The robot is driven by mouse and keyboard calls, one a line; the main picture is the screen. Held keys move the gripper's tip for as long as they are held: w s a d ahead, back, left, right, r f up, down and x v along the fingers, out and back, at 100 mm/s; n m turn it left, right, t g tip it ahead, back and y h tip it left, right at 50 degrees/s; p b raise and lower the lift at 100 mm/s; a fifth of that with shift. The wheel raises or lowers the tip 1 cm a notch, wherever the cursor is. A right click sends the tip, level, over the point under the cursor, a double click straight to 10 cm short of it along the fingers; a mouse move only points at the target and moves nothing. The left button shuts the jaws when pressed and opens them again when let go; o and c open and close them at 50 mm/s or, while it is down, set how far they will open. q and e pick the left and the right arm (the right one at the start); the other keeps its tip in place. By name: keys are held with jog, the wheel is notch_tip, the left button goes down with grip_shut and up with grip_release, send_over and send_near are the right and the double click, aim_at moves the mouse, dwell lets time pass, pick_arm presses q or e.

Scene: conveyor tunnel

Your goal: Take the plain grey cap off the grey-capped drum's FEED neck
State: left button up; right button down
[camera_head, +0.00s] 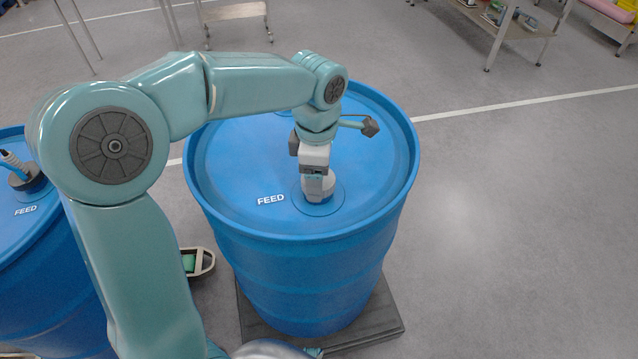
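The blue drum (236,170) stands in the middle, with a white FEED label (270,200) on its lid. Right of the label is the FEED neck, with a plain grey cap (329,188) on it. My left gripper (317,192) points down from above, its fingers at the cap. The near finger covers the cap's left part, and the far finger is hidden. I cannot tell whether the fingers press on the cap or stand open around it. The cap looks seated and upright. My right gripper is not in view.
A second blue drum (45,245) at the left edge has its own FEED label and a dark fitting (25,180) with a hose. A small tray (209,262) holding something green lies between the drums. A dark pallet (385,318) is under the middle drum. Floor at right is clear.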

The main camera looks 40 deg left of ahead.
pick_arm(q)
jog(key=shift+r, duration=0.4)
notch_tip(320, 180, up, 5)
jog(key=p, duration=0.4)
jog(key=shift+p, duration=0.35)
